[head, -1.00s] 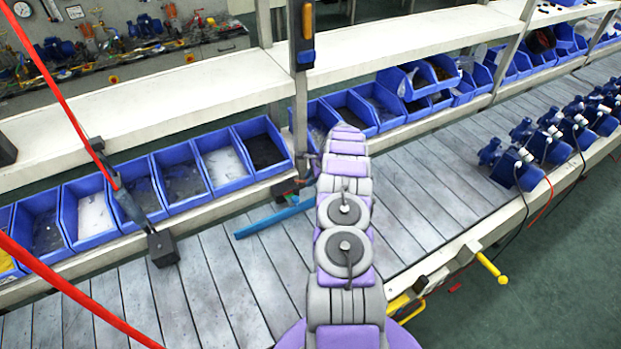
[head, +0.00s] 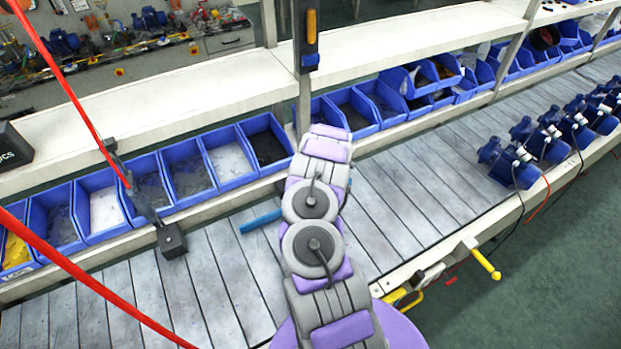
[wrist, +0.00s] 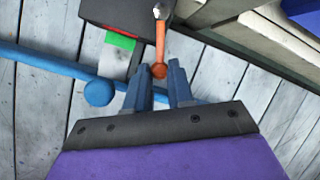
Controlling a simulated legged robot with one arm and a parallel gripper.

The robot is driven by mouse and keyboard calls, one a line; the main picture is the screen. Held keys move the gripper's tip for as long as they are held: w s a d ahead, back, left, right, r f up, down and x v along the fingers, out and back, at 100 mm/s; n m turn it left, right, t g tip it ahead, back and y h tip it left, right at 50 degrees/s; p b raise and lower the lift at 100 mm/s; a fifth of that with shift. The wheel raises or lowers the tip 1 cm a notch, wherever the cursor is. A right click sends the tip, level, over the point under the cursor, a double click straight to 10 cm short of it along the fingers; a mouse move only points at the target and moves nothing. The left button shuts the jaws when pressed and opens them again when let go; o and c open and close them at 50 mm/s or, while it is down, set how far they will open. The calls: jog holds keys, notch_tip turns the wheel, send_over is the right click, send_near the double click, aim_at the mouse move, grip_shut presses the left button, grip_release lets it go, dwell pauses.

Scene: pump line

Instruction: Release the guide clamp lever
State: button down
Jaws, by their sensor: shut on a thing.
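The guide clamp lever (wrist: 160,45) is orange with a round knob at its end. It sticks out from a dark clamp block (wrist: 120,12) at the top of the wrist view. My gripper (wrist: 157,72) is shut on the lever, with the knob between its two blue fingertips. A blue guide rail (wrist: 45,62) with a round blue end runs under the fingers. In the head view the rail (head: 260,221) shows just left of my arm, which hides the gripper, lever and clamp.
A slatted conveyor (head: 215,270) runs across the view, with blue bins (head: 190,175) along its back edge. Several blue pumps (head: 510,160) stand at right. A dark post (head: 306,60) rises behind my arm. Red cables (head: 75,100) hang at left. A yellow handle (head: 487,264) sticks out in front.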

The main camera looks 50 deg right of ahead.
jog(key=shift+w+a+r+m+h+p, duration=0.1)
jog(key=shift+a+m+h+p, duration=0.1)
jog(key=shift+a+m+p, duration=0.2)
jog(key=shift+w+a+r+m+h+p, duration=0.1)
jog(key=shift+a+m+h+p, duration=0.15)
jog(key=shift+m, duration=0.25)
jog(key=shift+f, duration=0.1)
jog(key=c, duration=1)
grip_release()
jog(key=shift+f, duration=0.1)
